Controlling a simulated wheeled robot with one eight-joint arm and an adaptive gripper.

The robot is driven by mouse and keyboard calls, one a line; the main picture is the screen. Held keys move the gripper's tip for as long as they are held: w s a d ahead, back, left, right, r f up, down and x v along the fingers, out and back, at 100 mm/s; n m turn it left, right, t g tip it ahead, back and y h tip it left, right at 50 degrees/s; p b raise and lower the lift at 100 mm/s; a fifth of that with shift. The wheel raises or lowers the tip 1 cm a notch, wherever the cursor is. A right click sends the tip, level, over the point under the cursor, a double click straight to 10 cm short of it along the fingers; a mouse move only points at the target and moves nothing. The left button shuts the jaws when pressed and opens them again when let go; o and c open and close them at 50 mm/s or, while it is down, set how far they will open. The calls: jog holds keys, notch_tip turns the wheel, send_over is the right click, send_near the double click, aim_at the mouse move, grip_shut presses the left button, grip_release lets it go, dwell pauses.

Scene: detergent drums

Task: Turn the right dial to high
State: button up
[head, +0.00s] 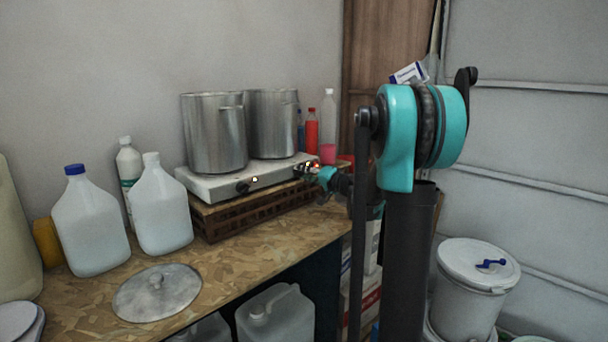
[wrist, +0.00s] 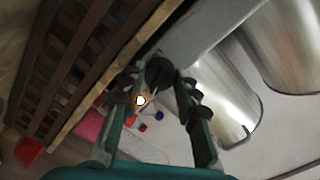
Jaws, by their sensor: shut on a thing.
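The white two-burner hotplate (head: 215,183) stands on a brown slatted crate on the workbench. Its left dial (head: 243,187) is a dark knob on the front face, clear of my gripper. My gripper (head: 307,171) is at the right end of that front face. In the wrist view my gripper (wrist: 158,78) has its two fingers closed around the dark right dial (wrist: 159,68). The fingers cover much of this dial, and its pointer and setting cannot be read. A small lamp (wrist: 140,100) glows beside it.
Two steel pots (head: 214,133) stand on the hotplate. Red and clear bottles (head: 328,125) stand behind its right end. White jugs (head: 90,222) and a metal lid (head: 157,291) are on the bench at left. The slatted crate (head: 240,212) lies just below the dials.

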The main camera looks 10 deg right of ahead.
dwell(0.4)
jog(key=o, duration=1.2)
jog(key=shift+c, duration=0.2)
jog(key=v, duration=1.2)
jog(key=shift+f, duration=0.1)
